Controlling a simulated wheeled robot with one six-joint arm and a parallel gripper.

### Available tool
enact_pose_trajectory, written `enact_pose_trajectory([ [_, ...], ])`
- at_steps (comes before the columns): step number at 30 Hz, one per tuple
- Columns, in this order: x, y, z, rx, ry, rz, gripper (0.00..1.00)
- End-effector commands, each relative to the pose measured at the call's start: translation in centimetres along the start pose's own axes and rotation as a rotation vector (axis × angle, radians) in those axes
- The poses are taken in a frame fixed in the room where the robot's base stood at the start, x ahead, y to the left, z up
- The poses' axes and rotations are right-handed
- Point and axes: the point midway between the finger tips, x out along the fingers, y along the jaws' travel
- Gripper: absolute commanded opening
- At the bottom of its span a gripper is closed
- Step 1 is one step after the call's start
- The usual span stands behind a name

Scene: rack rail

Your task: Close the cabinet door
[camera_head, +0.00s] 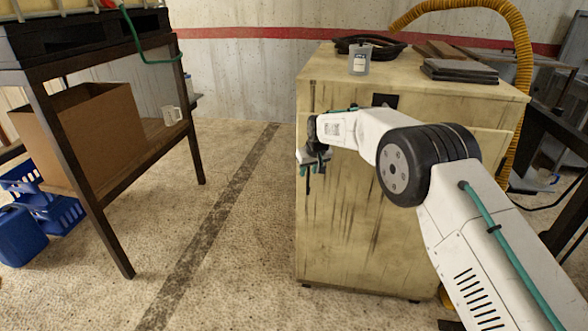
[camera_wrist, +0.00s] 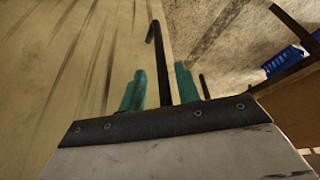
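The cabinet (camera_head: 420,68) is a worn, pale yellow box on the concrete floor. Its streaked door (camera_head: 345,235) faces me, and my arm covers its upper right part. A dark bar handle (camera_wrist: 157,55) with a bent end is near the door's left edge. My gripper (camera_head: 312,165) is at that edge, high on the door. In the wrist view its two teal fingers (camera_wrist: 160,88) stand apart on either side of the handle, with small gaps showing. The door panel (camera_wrist: 60,60) fills the left of that view.
A clear container (camera_head: 359,60), a coiled dark hose (camera_head: 370,45) and dark slabs (camera_head: 458,71) lie on the cabinet top. A rack with a cardboard box (camera_head: 85,140) and blue crates (camera_head: 60,212) stands left. A yellow hose (camera_head: 522,60) hangs right. The floor between rack and cabinet is clear.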

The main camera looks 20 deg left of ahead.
Motion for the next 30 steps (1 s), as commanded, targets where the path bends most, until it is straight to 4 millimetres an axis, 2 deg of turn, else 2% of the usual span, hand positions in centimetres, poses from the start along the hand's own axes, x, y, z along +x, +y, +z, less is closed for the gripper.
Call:
enact_pose_trajectory([
  [4,-1.0,-0.2,-0.1,-0.002,0.001,0.000,0.32],
  [12,-5.6,0.0,0.2,0.002,0.002,0.001,0.32],
  [16,-7.2,0.0,0.4,0.003,0.001,0.001,0.32],
  [21,-8.0,0.0,0.5,0.003,0.001,0.001,0.32],
  [30,-8.0,0.1,0.6,0.011,-0.004,0.000,0.32],
])
